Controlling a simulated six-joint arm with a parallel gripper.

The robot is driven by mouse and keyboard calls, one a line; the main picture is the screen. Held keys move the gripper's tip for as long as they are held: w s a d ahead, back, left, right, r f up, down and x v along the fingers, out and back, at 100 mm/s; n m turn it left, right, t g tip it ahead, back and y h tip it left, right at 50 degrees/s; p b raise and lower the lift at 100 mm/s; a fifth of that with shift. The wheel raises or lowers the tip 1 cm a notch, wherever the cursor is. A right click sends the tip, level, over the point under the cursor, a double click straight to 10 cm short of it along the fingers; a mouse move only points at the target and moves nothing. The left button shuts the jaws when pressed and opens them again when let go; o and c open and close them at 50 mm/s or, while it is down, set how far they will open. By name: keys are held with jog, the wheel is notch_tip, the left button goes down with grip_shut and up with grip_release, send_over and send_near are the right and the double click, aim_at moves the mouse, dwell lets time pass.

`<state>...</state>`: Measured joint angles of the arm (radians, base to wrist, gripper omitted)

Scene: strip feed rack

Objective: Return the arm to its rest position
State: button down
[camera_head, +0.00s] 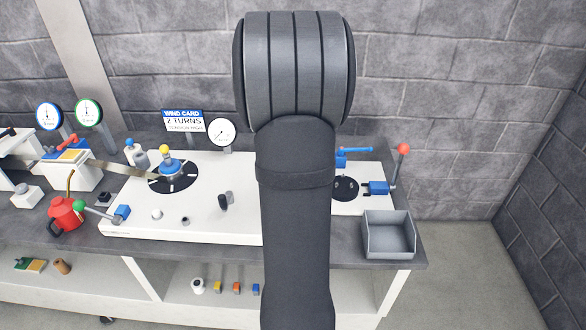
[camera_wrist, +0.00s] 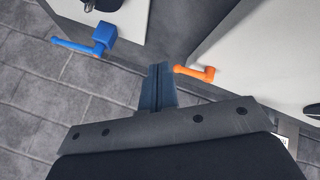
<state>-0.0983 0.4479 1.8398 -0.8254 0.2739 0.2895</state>
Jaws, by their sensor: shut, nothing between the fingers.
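My gripper (camera_wrist: 158,86) shows in the wrist view, its two dark fingers pressed together with nothing between them. It points toward the bench's back edge, in the gap between a blue lever (camera_wrist: 95,42) on the left and an orange lever (camera_wrist: 195,73) on the right. The fingers appear apart from both levers, though the orange one looks close beside them in the picture. In the head view my dark arm stands upright across the middle and hides part of the bench; the gripper itself is not visible there.
The bench holds a white panel (camera_head: 195,225) with a blue-topped knob (camera_head: 167,168), a red oil can (camera_head: 64,214), a red-ball lever (camera_head: 403,150) and a grey bin (camera_head: 388,236). Gauges and a "2 TURNS" card (camera_head: 184,121) stand behind. Open floor (camera_head: 470,280) lies to the right.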

jog(key=shift+s+d+r, duration=0.3)
jog(key=shift+r, duration=0.2)
jog(key=w+a+f, duration=0.1)
jog(key=f, duration=0.1)
jog(key=w+a+f, duration=0.2)
jog(key=f, duration=0.1)
jog(key=w+a+f, duration=0.1)
jog(key=f, duration=0.1)
jog(key=shift+w+a+f, duration=0.15)
jog(key=shift+a+f, duration=0.1)
jog(key=shift+w+a+r, duration=0.1)
jog(key=shift+w+a, duration=0.1)
jog(key=shift+w, duration=0.35)
jog(key=shift+w+a, duration=0.15)
jog(key=shift+w, duration=0.35)
jog(key=shift+w+a+r, duration=0.2)
jog(key=shift+w, duration=0.5)
